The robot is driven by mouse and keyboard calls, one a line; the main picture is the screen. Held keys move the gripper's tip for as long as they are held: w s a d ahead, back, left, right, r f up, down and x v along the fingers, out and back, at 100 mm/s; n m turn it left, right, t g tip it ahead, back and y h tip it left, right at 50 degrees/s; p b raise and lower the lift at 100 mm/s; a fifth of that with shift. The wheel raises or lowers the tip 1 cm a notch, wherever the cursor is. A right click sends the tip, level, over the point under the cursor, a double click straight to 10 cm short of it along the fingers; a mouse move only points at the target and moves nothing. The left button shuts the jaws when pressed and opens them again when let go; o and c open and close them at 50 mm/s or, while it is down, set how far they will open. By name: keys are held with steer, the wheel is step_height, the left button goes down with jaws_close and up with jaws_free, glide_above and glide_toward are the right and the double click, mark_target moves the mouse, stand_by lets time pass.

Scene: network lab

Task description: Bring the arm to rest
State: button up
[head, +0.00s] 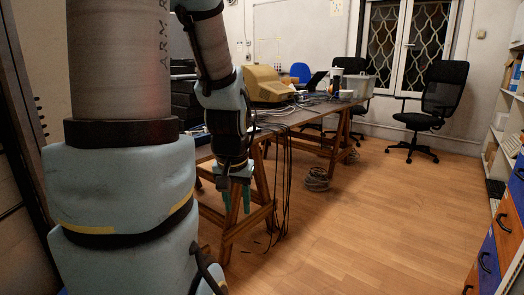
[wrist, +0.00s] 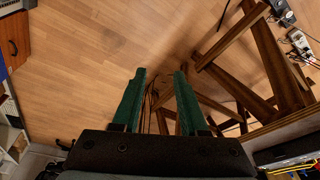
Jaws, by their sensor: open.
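My gripper (head: 236,196) hangs pointing down beside the near end of the wooden work table, in the head view. Its two green fingers stand apart with nothing between them. In the wrist view my gripper (wrist: 160,75) shows the same two green fingers, open and empty. Wooden floor and table legs lie beyond the fingertips. My arm is bent, with its upper links filling the left of the head view.
The trestle table (head: 330,108) carries a yellowish machine (head: 263,84) and clutter. Cables (head: 285,175) hang from its near edge. A black office chair (head: 432,105) stands at the back right. Drawers (head: 488,255) line the right. The floor (head: 370,225) between is clear.

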steer(key=s+a+f+n+g, duration=0.1)
steer(key=s, duration=0.3)
step_height(320, 180, up, 18)
steer(key=p, duration=1.8)
steer(key=shift+w, duration=0.2)
